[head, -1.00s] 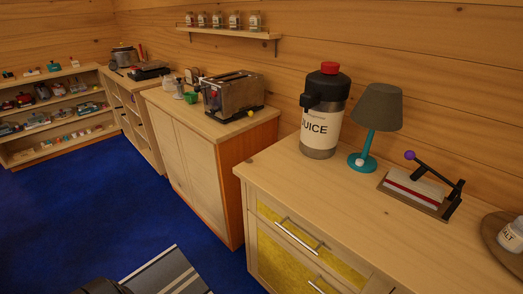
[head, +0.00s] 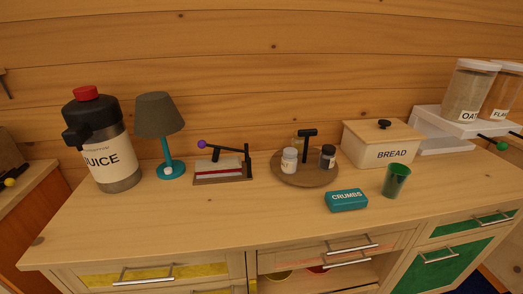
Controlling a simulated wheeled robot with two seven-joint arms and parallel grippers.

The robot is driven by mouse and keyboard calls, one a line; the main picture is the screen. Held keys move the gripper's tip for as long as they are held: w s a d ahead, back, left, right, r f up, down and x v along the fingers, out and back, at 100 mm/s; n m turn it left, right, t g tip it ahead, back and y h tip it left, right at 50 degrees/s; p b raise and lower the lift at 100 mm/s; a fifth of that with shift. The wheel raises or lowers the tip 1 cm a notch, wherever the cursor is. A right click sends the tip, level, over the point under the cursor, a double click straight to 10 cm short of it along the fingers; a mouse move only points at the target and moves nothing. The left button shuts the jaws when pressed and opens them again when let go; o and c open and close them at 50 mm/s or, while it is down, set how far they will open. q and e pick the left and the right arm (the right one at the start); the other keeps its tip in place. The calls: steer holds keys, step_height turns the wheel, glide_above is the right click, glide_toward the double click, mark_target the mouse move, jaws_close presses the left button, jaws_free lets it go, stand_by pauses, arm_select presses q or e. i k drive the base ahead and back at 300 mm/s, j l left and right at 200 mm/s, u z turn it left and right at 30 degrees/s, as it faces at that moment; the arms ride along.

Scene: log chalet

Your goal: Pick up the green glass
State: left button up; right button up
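A green glass (head: 396,180) stands upright on the light wooden counter (head: 230,221), near its front edge on the right side of the head view. It stands apart from the teal CRUMBS box (head: 346,200) to its left and in front of the BREAD box (head: 381,146). Neither of my grippers shows in the head view, so I cannot see their state.
A juice dispenser (head: 107,146), a teal lamp (head: 163,125), a lever device (head: 222,166) and a round board (head: 304,177) with small jars stand along the counter. Cereal containers (head: 468,93) stand far right. The counter's front left is clear. Drawers with handles (head: 346,246) are below.

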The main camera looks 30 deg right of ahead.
mark_target(397, 175)
steer(key=z, duration=1.95)
